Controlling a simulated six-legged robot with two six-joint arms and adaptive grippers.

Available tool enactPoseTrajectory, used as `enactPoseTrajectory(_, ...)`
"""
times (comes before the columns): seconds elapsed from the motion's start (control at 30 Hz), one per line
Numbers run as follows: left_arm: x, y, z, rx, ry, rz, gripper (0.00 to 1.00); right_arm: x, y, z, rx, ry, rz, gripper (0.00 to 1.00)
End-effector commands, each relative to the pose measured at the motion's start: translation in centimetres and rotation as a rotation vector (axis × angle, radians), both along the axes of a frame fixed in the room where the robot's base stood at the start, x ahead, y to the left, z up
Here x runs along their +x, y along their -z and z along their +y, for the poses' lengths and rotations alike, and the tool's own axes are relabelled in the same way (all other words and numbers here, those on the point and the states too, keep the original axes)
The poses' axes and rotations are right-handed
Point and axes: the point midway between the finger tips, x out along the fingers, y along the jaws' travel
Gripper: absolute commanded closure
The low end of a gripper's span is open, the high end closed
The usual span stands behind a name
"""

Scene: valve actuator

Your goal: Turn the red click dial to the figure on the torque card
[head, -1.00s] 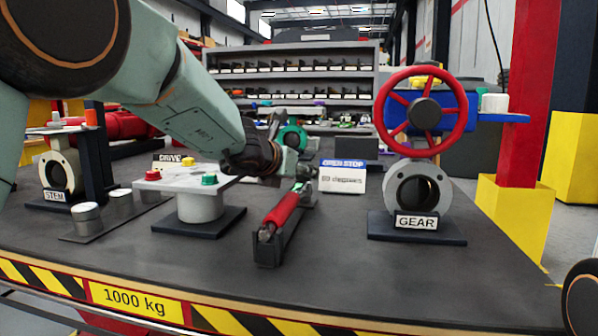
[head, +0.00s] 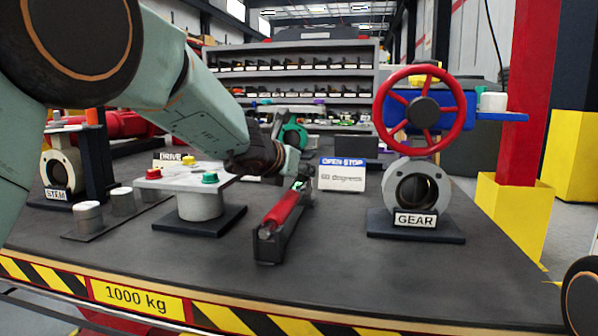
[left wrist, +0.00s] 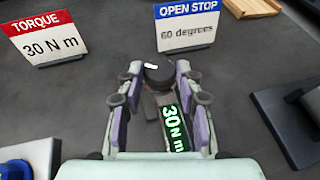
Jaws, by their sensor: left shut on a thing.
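A torque wrench with a red grip (head: 281,208) lies in a dark cradle on the bench, pointing away from me. Its green lit display (left wrist: 174,128) reads 30 N m in the left wrist view. My left gripper (left wrist: 158,80) is shut on a dark round knob (left wrist: 158,73) with a white mark, at the wrench's far end. I see no red on this knob. The left gripper (head: 304,172) also shows in the head view, where it covers the knob. The torque card (left wrist: 45,43) reads 30 N m. My right gripper is not in view.
The OPEN STOP card (head: 342,176), reading 60 degrees, stands just right of the left gripper. A valve with a red handwheel (head: 425,110) stands further right. A pedestal with coloured buttons (head: 199,204) stands left of the wrench. The front right bench top is clear.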

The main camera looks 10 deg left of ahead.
Motion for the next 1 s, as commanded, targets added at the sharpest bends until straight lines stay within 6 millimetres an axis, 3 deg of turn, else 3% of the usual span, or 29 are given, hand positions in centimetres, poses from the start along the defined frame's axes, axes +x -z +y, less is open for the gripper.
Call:
enactPoseTrajectory(0.5, -0.1, 0.3, -0.3, 0.003, -0.083, 0.000, 0.96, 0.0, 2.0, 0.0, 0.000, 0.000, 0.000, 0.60)
enactPoseTrajectory(0.8, -0.1, 0.1, -0.2, 0.000, -0.091, 0.002, 0.96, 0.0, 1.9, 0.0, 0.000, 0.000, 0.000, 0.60)
enactPoseTrajectory(0.83, -0.1, 0.1, -0.2, 0.000, -0.091, 0.002, 0.62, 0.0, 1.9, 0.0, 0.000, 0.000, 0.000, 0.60)
enactPoseTrajectory(1.0, -0.1, 0.1, -0.2, 0.000, -0.091, 0.002, 0.48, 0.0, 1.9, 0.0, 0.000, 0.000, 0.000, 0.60)
